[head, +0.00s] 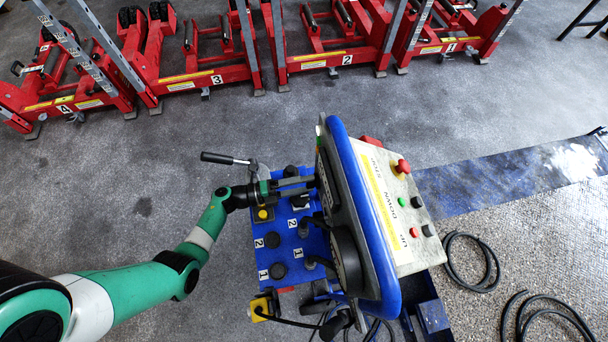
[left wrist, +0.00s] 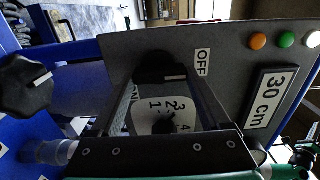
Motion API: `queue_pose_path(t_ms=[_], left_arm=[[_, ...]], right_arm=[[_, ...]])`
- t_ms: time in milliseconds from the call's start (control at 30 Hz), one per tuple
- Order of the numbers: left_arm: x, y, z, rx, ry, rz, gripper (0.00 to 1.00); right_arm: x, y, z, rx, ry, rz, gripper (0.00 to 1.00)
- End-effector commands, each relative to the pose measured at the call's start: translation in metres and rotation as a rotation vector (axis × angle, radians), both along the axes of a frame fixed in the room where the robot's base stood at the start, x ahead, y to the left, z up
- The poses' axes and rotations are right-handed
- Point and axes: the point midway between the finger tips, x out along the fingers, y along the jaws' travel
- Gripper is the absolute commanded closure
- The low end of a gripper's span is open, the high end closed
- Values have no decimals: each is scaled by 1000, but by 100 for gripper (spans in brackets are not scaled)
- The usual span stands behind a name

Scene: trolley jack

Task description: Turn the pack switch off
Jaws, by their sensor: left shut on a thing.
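The pack switch (left wrist: 160,67) is a black round knob on the dark grey panel (left wrist: 225,60), with a white mark on its lower right. A white OFF label (left wrist: 202,62) stands right of it; part of an ON label (left wrist: 132,92) shows at its lower left. My left gripper (left wrist: 163,75) is shut on the knob, a finger on each side. In the head view my left gripper (head: 314,182) reaches the panel side of the blue-framed control unit (head: 345,150), and the knob is hidden there. My right gripper is not in view.
A 30 cm label (left wrist: 272,96) and orange, green and white lamps sit on the panel. Another black knob (left wrist: 25,85) is at the left. A blue plate (head: 283,240) with sockets lies below my wrist, near a black-handled lever (head: 218,158). Red jacks (head: 330,60) stand behind; cables (head: 470,265) lie right.

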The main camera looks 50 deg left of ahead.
Motion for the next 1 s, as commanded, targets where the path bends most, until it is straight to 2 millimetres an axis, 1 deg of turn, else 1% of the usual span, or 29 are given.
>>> queue_pose_path(t_ms=[500,533,600,633,1000], left_arm=[[0,0,0,-19,9,0,76],[0,0,0,-19,9,0,15],[0,0,0,-19,9,0,2],[0,0,0,-18,9,0,0],[-1,1,0,-16,9,0,0]], right_arm=[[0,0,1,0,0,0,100],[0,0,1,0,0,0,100],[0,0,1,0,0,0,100],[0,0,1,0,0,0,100],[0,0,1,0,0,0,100]])
